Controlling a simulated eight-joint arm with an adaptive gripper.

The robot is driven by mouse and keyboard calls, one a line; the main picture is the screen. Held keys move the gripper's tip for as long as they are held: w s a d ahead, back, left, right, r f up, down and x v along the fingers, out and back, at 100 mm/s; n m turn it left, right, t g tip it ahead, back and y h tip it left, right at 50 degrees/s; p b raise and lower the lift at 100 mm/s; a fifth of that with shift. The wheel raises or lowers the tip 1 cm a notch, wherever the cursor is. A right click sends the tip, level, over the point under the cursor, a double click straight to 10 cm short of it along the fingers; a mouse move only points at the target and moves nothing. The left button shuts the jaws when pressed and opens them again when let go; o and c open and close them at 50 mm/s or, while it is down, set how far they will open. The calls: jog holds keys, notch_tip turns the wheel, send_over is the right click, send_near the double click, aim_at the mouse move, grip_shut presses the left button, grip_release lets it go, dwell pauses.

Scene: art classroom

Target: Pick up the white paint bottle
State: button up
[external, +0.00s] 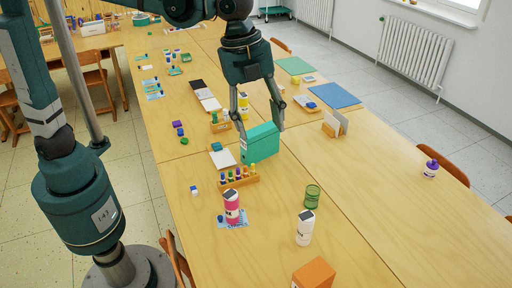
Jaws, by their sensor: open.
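A white bottle with a dark cap (305,228) stands upright on the table in the front middle; its label is too small to read. Another whitish bottle with a purple cap and label (431,170) stands at the right. My gripper (259,120) is open and points down at a teal box (261,142), well behind and left of the dark-capped white bottle. The fingers show on either side of the box's upper part; I cannot tell whether they touch it. Nothing shows clearly held.
A green jar (312,197) stands just behind the white bottle, and an orange box (314,273) lies in front. A pink bottle (232,206) and a wooden rack of small bottles (239,180) are to the left. The table at right is mostly clear.

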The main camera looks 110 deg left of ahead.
jog(key=w+a+f+m+g, duration=0.1)
jog(key=w+a+f+m, duration=0.1)
jog(key=w+a+f, duration=0.35)
jog(key=w+a+f+m+g, duration=0.1)
jog(key=w+a+f+m, duration=0.1)
jog(key=w, duration=0.6)
send_near(304, 235)
jog(key=shift+m, duration=0.4)
jog(key=a+f, duration=0.2)
jog(key=f, duration=0.1)
jog(key=a+f, duration=0.1)
jog(key=f, duration=0.1)
jog(key=shift+s+a+f, duration=0.15)
jog(key=shift+s+f, duration=0.05)
jog(key=shift+s, duration=0.1)
jog(key=shift+f, duration=1.3)
jog(key=shift+w+d+f+b, duration=0.15)
jog(key=shift+f+b, duration=0.1)
jog(key=shift+f, duration=1.05)
jog(key=shift+w+d+f+b, duration=0.15)
jog(key=shift+f+b, duration=0.1)
jog(key=shift+f, duration=1.1)
